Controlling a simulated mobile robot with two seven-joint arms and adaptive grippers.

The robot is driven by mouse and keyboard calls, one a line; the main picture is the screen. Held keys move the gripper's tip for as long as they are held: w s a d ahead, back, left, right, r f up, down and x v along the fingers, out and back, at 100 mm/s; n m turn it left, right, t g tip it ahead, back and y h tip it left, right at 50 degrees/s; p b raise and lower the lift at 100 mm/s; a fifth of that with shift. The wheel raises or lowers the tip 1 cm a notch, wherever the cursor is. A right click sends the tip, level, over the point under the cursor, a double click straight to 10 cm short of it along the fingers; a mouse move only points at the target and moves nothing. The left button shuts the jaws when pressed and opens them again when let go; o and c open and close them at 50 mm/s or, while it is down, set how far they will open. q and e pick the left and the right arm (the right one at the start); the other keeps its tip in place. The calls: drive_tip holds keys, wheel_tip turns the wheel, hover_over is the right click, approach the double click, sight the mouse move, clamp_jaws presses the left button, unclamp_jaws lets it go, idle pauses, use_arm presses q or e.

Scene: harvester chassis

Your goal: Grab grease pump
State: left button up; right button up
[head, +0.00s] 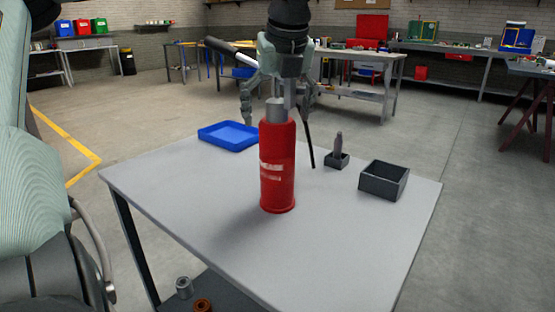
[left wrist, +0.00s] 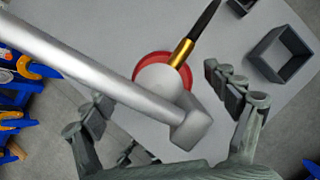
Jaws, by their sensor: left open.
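The grease pump (head: 277,168) is a red cylinder with a grey top, standing upright on the grey table. Its silver lever (left wrist: 85,65) with a dark grip end reaches out to the left in the head view, and a black hose hangs at its right. In the left wrist view the red body (left wrist: 158,60) shows under the silver head and brass fitting. My left gripper (head: 279,103) is open, pointing down over the pump's top, with its fingers on either side of the head. Contact cannot be told. My right gripper is not in view.
On the grey table (head: 340,235) are a blue tray (head: 202,133) behind left, an open dark box (head: 382,193) at right, and a small dark holder (head: 336,162) with an upright grey piece. The table's front is clear. Workbenches stand farther back.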

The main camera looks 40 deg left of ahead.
use_arm(q)
drive_tip(key=c, duration=2)
drive_tip(key=shift+o, duration=0.2)
drive_tip(key=shift+w+r, duration=0.1)
drive_tip(key=shift+r, duration=0.05)
drive_tip(key=shift+r, duration=0.1)
